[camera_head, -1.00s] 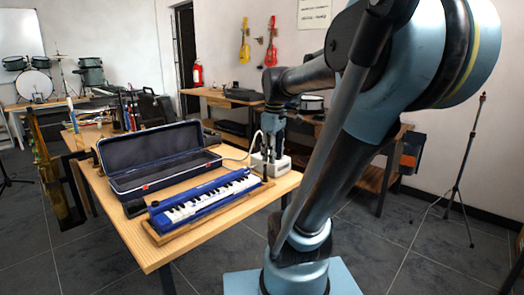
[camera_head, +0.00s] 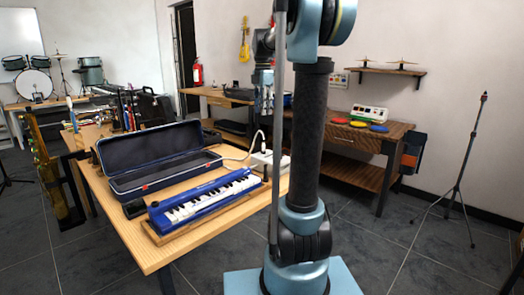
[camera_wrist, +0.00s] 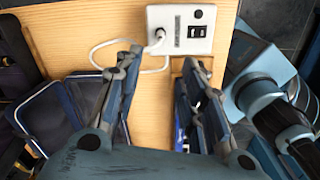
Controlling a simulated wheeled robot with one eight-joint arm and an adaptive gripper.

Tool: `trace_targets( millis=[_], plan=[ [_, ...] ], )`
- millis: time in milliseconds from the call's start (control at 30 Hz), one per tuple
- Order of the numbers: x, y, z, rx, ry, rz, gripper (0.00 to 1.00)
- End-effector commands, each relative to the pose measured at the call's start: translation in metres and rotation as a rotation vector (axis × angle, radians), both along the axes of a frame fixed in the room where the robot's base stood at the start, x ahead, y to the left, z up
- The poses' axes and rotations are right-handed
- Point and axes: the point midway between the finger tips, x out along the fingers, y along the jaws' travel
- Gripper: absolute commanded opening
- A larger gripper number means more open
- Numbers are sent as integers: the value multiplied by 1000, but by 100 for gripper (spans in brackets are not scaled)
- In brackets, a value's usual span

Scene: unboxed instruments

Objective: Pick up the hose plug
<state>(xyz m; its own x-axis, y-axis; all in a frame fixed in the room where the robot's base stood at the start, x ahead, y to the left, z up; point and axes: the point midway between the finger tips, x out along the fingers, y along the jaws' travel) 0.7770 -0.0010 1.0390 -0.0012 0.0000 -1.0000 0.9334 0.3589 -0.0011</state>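A white box (camera_wrist: 180,30) with dark sockets sits near the table's end in the wrist view. A thin white hose (camera_wrist: 96,48) curves from it, and its plug end (camera_wrist: 159,34) appears to be in the box's left side. In the head view the box (camera_head: 268,160) stands behind the blue keyboard, with the hose (camera_head: 250,148) rising beside it; the plug is too small to make out clearly there. My gripper (camera_wrist: 160,62) is open and empty, its fingers well apart. In the head view it (camera_head: 264,108) hangs above the box, clear of it.
A blue keyboard instrument (camera_head: 205,200) lies on a wooden stand in front of an open dark case (camera_head: 155,160) on the wooden table (camera_head: 160,255). A side table (camera_head: 365,143) with colored pads stands behind on the right. A tripod stand (camera_head: 465,165) stands far right.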

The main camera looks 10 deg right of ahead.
Motion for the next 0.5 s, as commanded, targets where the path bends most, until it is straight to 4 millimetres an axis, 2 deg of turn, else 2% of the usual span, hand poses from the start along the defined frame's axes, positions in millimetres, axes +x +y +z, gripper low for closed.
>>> trace_targets(
  millis=[500],
  plan=[
    [0,0,-84,0,0,0,37]
  ],
)
